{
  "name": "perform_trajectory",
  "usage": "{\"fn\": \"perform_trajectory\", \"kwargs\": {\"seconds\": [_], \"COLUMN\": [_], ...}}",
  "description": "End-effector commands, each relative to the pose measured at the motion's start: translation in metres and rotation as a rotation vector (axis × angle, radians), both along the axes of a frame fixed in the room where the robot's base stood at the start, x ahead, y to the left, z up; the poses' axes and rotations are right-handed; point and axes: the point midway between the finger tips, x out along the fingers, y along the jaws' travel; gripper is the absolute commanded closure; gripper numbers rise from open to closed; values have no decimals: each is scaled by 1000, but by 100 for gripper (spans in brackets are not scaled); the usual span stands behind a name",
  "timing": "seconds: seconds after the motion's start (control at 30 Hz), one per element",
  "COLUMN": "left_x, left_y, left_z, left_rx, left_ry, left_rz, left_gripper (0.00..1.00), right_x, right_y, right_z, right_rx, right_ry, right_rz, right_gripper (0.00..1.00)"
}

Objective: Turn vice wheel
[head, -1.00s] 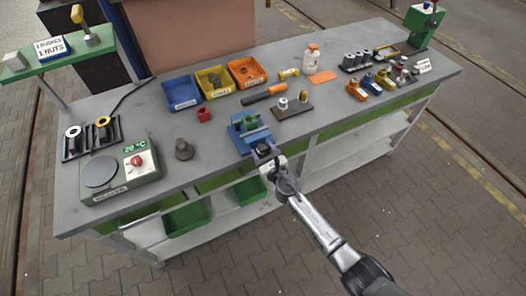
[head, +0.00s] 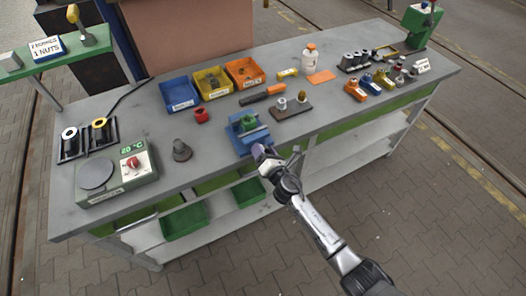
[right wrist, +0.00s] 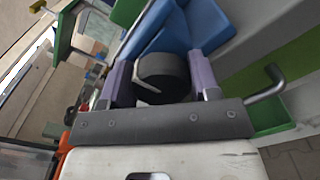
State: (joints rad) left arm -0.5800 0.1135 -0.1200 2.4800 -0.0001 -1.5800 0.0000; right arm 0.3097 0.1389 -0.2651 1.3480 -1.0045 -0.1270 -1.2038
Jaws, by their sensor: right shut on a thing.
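The blue vice (head: 240,143) is on the front edge of the bench, with a green part between its jaws. It also shows as blue blocks in the right wrist view (right wrist: 172,32). The dark round vice wheel (right wrist: 165,72) sits between the two purple fingers of my right gripper (right wrist: 160,66), one finger on each side. My right gripper (head: 262,151) is shut on the wheel at the front of the vice; in the head view the gripper largely hides the wheel. My left gripper is not in view.
The grey bench top (head: 215,150) holds a hot plate (head: 97,175), a dark knobbed part (head: 181,150), and blue (head: 180,93), yellow (head: 213,83) and orange bins (head: 245,72). Green trays (head: 185,222) sit below the front edge. A grey bent rod (right wrist: 266,86) is beside my right gripper.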

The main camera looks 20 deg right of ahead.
Motion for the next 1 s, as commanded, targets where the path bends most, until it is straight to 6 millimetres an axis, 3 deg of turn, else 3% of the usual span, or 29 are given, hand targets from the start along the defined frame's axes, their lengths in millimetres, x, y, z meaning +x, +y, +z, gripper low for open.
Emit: {"fn": "perform_trajectory", "kwargs": {"seconds": [1.0], "left_x": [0], "left_y": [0], "left_z": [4], "left_rx": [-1], "left_ry": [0], "left_rz": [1], "left_gripper": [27], "right_x": [0], "right_y": [-2], "right_z": [-4], "right_rx": [963], "right_ry": [103], "right_rz": [-1], "right_gripper": [68]}}
